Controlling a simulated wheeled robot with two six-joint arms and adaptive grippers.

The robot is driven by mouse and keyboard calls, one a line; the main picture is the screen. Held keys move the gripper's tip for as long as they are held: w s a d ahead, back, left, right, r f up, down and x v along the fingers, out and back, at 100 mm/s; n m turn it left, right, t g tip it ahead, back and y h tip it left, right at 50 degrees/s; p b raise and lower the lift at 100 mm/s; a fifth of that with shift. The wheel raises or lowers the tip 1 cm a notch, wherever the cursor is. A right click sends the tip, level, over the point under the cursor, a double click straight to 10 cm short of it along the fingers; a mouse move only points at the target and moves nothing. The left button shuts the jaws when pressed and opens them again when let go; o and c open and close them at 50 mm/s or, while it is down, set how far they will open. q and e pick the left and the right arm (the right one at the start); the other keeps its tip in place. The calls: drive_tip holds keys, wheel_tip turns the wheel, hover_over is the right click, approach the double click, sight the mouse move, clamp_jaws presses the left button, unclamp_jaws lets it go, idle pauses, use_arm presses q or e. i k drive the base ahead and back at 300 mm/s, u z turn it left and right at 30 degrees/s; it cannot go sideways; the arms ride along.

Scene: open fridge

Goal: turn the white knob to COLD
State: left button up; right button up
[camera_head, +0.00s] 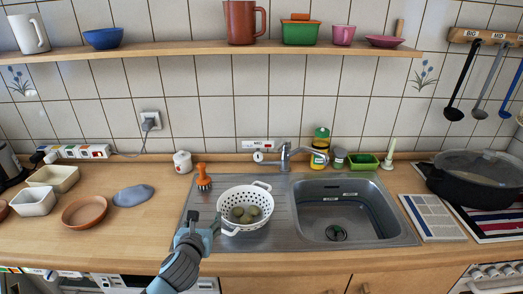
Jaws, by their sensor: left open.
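A small white knob (258,157) sits at the back of the sink, just left of the faucet (286,156). A white label plate (257,145) with small lettering is on the wall above it; I cannot read it surely. My left gripper (205,226) is open and empty, low in the head view at the front left of the drainboard. It is in front of and left of the knob, well apart from it. My right gripper is not in view.
A white colander (244,221) with round green items stands on the drainboard, right of my left gripper. An orange brush (203,177) stands behind. The sink basin (345,224) is at right. Bottles (320,148) stand right of the faucet. A shelf (210,48) runs above.

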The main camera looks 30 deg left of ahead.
sight(257, 156)
drive_tip(key=i, duration=1.05)
drive_tip(key=z, duration=0.05)
